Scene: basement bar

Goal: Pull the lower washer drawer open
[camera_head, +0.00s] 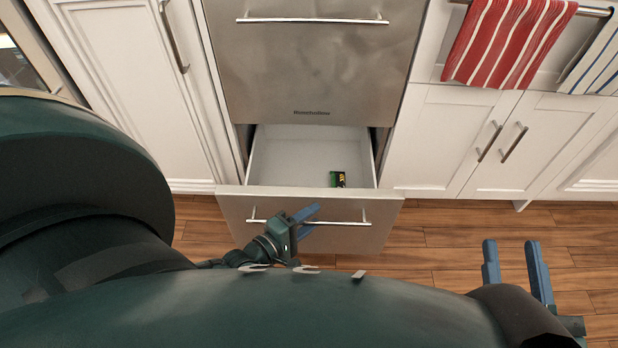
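The lower washer drawer (230,205) is pulled partway out below the closed upper steel front, and its white inside shows. A bar handle (350,223) runs across its front. My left gripper (304,222) is at the middle of this handle, with its blue fingers close together around the bar; they look shut on it, though the arm hides part of the grip. My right gripper (518,265) is open and empty, low at the right over the floor, well apart from the drawer.
A small black and green item (338,179) lies in the drawer. The upper drawer front (310,70) has its own handle (312,20). White cabinets (440,140) stand on both sides. A red striped towel (508,42) hangs at upper right. Wood floor (440,240) beside the drawer is clear.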

